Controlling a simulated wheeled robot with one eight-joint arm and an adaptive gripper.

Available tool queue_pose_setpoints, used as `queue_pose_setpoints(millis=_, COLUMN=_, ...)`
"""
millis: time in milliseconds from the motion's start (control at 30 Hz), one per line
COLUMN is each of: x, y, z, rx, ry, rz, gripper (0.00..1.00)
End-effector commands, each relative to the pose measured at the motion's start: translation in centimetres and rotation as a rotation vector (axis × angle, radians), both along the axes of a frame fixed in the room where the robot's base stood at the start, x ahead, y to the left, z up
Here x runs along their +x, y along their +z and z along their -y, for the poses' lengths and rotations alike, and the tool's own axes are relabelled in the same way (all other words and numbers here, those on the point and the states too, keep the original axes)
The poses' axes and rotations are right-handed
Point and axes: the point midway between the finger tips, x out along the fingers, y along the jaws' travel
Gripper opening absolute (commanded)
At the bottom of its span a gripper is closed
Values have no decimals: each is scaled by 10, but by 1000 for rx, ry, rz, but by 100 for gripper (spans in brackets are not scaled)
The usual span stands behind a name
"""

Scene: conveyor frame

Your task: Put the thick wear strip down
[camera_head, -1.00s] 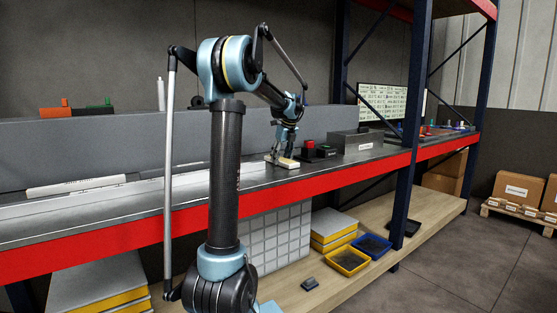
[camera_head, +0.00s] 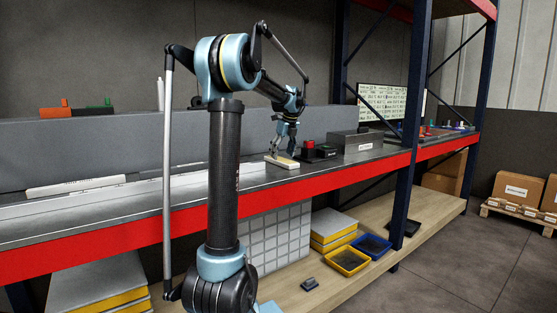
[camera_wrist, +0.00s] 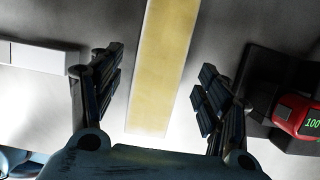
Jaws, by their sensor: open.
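The wear strip (camera_head: 282,162) is a pale, cream-yellow bar lying flat on the grey bench top, below my gripper (camera_head: 284,147). In the wrist view the strip (camera_wrist: 162,65) runs lengthwise between the two spread fingers of my gripper (camera_wrist: 159,78), with a clear gap on both sides. The gripper is open and holds nothing. The far end of the strip is cut off by the top of the wrist view.
A black device with a red part (camera_head: 308,145) stands just right of the strip, close to the right finger in the wrist view (camera_wrist: 296,117). A grey box (camera_head: 356,142) stands further right. A white bar (camera_wrist: 36,55) lies left of the gripper. A long white strip (camera_head: 76,187) lies further left.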

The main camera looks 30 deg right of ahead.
Motion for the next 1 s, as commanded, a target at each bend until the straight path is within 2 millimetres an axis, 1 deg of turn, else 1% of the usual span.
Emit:
queue_pose_setpoints(millis=100, x=-8, y=23, z=1, rx=0, ry=-1, rz=0, gripper=70)
queue_pose_setpoints(millis=300, x=-19, y=59, z=2, rx=0, ry=-1, rz=0, gripper=70)
queue_pose_setpoints(millis=500, x=-26, y=82, z=2, rx=0, ry=0, rz=0, gripper=70)
queue_pose_setpoints(millis=700, x=-29, y=90, z=2, rx=0, ry=0, rz=0, gripper=70)
queue_pose_setpoints(millis=1000, x=-29, y=90, z=2, rx=0, ry=0, rz=0, gripper=70)
